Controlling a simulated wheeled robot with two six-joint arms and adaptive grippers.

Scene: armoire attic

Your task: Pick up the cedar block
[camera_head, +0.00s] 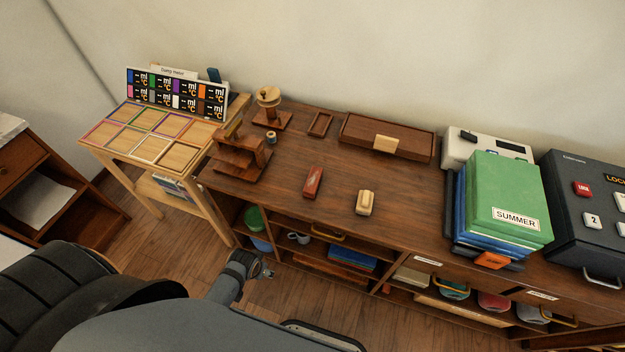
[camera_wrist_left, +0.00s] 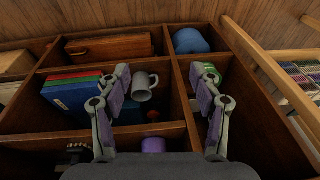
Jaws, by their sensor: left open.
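Two small blocks lie on the dark wooden cabinet top (camera_head: 290,215) in the head view: a pale tan wooden block (camera_head: 365,202) near the front edge and a reddish-brown block (camera_head: 313,183) to its left. I cannot tell for certain which is the cedar block. Neither shows in the left wrist view. My left gripper (camera_head: 265,272) is below the cabinet top, in front of the open shelves and apart from both blocks. In the left wrist view its two fingers (camera_wrist_left: 160,90) are spread, with nothing held between them. My right gripper is not in view.
Shelf compartments hold a grey mug (camera_wrist_left: 144,86), blue books (camera_wrist_left: 72,95) and a blue round item (camera_wrist_left: 190,41). On top, a stepped wooden stand (camera_head: 240,158), a lidded wooden box (camera_head: 388,138) and green-topped binders (camera_head: 508,195) surround clear room around the blocks.

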